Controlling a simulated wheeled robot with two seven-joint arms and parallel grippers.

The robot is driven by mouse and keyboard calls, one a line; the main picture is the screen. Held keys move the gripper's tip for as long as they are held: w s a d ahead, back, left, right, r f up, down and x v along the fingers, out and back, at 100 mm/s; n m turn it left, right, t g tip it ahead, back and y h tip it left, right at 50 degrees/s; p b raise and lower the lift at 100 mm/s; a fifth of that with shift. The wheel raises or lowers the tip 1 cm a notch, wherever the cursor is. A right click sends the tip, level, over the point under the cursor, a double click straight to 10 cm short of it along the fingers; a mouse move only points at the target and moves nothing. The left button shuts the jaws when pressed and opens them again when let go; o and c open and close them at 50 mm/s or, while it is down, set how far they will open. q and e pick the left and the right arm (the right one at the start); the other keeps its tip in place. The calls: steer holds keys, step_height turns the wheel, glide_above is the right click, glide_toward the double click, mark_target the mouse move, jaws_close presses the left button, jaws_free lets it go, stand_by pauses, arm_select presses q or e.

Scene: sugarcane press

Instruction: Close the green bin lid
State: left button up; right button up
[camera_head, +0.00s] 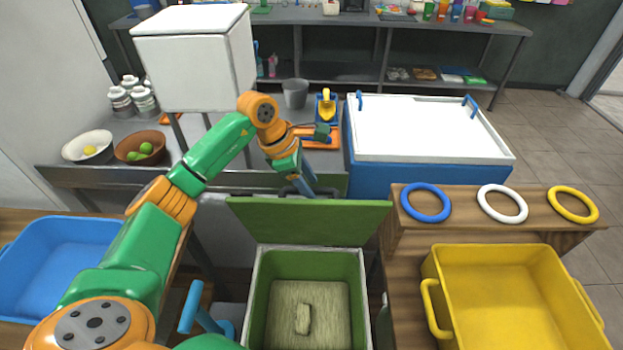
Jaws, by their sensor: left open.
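The green bin (258,320) stands at the lower middle, open at the top, with a pale rim and a small light-coloured block on its floor. Its green lid (315,222) is raised at the bin's far side. My left arm reaches in from the left, and my left gripper (298,187) is open and empty at the far side of the lid, close to its top edge. The lid partly hides the fingertips, so I cannot tell whether they touch it. My right gripper does not show.
A yellow crate (433,260) stands right of the bin, below a wooden shelf with blue, white and yellow rings. A blue tub (107,228) is at the left. A blue-and-white chest (440,178) and a metal table (75,178) with bowls stand behind.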

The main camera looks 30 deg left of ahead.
arm_select(q)
steer(key=shift+w+f, duration=0.6)
steer(key=shift+w, duration=0.1)
steer(key=shift+s+r, duration=0.2)
jaws_close()
stand_by(0.6)
